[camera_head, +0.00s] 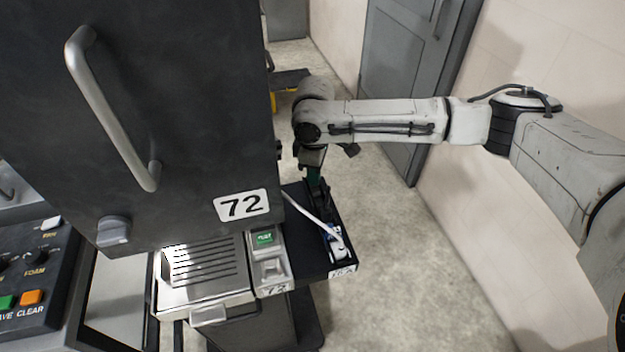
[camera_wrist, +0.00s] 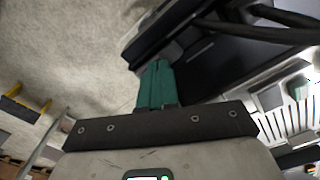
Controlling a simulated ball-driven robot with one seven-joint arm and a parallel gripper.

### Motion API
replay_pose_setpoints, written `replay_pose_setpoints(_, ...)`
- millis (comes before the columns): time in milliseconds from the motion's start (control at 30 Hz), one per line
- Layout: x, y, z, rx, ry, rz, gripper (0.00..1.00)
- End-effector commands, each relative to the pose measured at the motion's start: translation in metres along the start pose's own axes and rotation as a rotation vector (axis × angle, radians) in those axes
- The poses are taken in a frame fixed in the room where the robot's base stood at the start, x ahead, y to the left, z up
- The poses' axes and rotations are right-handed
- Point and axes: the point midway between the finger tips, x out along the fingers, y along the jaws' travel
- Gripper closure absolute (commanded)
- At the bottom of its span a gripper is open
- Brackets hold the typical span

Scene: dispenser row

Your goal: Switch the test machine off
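A large dark machine marked 72 (camera_head: 180,110) fills the left of the head view, with a bar handle and a grey knob (camera_head: 114,231). At its lower right is a narrow pale unit (camera_head: 272,283) with a small green-lit panel (camera_head: 265,238) and a pale switch-like part (camera_head: 270,268). The green panel also shows in the wrist view (camera_wrist: 299,89), at the right. Which unit is the test machine, I cannot tell. My gripper (camera_head: 314,178) hangs behind and right of the green panel, apart from it. In the wrist view its teal fingers (camera_wrist: 155,88) are together and empty, pointing past the dark housing.
A black narrow unit (camera_head: 318,262) with a white lever and blue part stands right of the pale unit, below my gripper. A slotted metal tray (camera_head: 205,260) lies left. A control panel (camera_head: 30,275) with coloured buttons is further left. Open floor (camera_head: 410,260) lies right.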

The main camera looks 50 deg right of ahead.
Motion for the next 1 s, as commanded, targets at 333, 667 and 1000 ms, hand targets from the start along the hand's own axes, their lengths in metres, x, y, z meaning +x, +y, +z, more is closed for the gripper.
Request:
replay_pose_setpoints(333,-0.023,-0.001,0.0,0.001,0.0,-0.002,1.0)
replay_pose_setpoints(667,-0.047,0.0,0.0,0.001,0.0,-0.001,1.0)
replay_pose_setpoints(1000,-0.068,0.0,0.0,0.001,0.0,-0.001,1.0)
